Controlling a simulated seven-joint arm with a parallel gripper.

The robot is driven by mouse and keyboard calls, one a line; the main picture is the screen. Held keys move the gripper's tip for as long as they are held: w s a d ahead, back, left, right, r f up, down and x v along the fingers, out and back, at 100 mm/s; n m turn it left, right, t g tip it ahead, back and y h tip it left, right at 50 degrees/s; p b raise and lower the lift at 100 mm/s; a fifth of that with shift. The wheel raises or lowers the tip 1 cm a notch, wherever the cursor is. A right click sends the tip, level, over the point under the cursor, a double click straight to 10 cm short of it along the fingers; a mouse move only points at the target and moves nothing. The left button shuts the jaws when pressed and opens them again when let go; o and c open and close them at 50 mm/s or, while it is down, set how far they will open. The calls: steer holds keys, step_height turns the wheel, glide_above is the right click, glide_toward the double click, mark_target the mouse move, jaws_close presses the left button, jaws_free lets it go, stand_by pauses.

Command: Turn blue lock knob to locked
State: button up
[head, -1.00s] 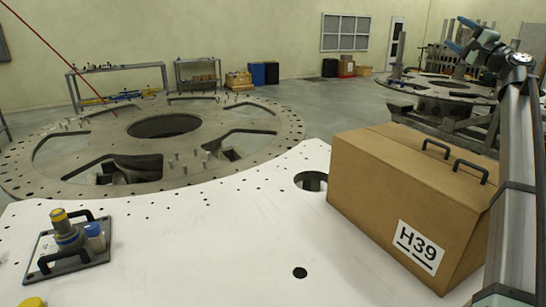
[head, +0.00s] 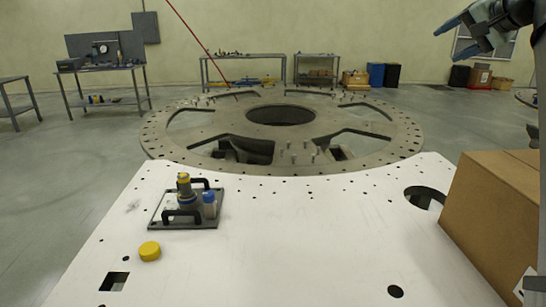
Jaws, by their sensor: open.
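A small blue knob (head: 209,197) sits on the right side of a dark square plate (head: 207,222) on the white table. A grey cylinder (head: 186,196) with a yellow top stands beside it, and two black handles (head: 183,215) flank them. The knob is too small to tell its turn position. My gripper (head: 442,42) is open and empty, high at the upper right, with blue fingertips pointing left. It is far from the knob and touches nothing.
A yellow cap (head: 150,251) lies on the white table (head: 300,245) in front of the plate. A large cardboard box (head: 497,215) stands at the right. The table has holes, and its middle is clear. A round metal turret ring (head: 385,152) lies beyond it.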

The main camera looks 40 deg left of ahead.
steer(key=s+a+f+n+g+h, duration=0.1)
steer(key=s+a+f+n+g, duration=0.2)
steer(key=a, duration=0.5)
steer(key=s+a+f+n+h, duration=0.25)
steer(key=a+f, duration=0.25)
steer(key=a, duration=0.4)
steer(key=n+g+h, duration=0.4)
steer(key=n+h, duration=0.3)
steer(key=n, duration=0.9)
glide_above(209, 194)
step_height(209, 194, down, 22)
step_height(209, 194, down, 14)
steer(key=shift+w+a+r, duration=0.1)
steer(key=shift+r, duration=0.05)
steer(key=c, duration=1.1)
